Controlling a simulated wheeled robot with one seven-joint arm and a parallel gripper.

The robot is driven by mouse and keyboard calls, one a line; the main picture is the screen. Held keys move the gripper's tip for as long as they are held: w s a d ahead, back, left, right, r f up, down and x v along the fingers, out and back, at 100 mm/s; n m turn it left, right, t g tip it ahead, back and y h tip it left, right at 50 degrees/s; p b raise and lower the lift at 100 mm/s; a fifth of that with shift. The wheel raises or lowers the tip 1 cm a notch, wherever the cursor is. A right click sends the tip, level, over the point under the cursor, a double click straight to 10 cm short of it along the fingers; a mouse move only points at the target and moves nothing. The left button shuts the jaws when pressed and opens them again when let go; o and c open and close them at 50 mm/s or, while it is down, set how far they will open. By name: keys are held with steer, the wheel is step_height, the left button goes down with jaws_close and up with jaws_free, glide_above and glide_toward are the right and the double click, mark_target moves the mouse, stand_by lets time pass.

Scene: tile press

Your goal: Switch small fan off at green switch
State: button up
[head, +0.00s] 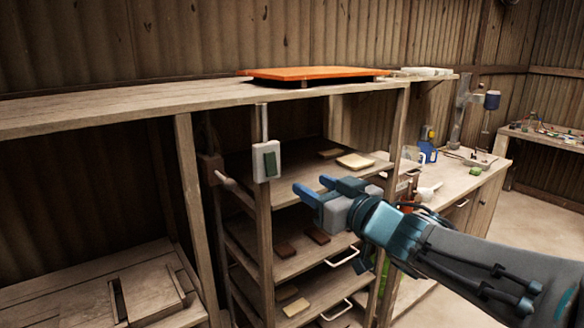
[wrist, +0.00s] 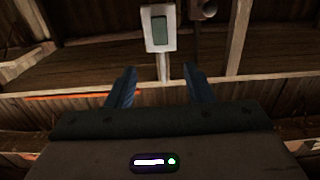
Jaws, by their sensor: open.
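The green switch (head: 269,164) is a dark green rocker in a pale box, fixed on a wooden post below the long shelf top in the head view. In the wrist view the same green switch (wrist: 160,32) shows ahead of the fingers, near the top middle. My gripper (head: 318,193) is open and empty, to the right of the switch and a little lower in the head view. In the wrist view my gripper's fingers (wrist: 154,88) stand apart, with the switch beyond the gap between them. They do not touch it. I cannot make out the small fan for certain.
A wooden rack (head: 285,262) with tiles on its shelves stands behind my gripper. An orange board (head: 315,73) lies on the top shelf (head: 120,100). A pale handle (head: 226,181) sticks out left of the switch. A workbench (head: 465,180) stands to the right.

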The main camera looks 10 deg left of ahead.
mark_target(271, 161)
steer(key=p+x, duration=0.1)
steer(key=x, duration=1.2)
steer(key=shift+w+a, duration=0.2)
steer(key=shift+a, duration=0.1)
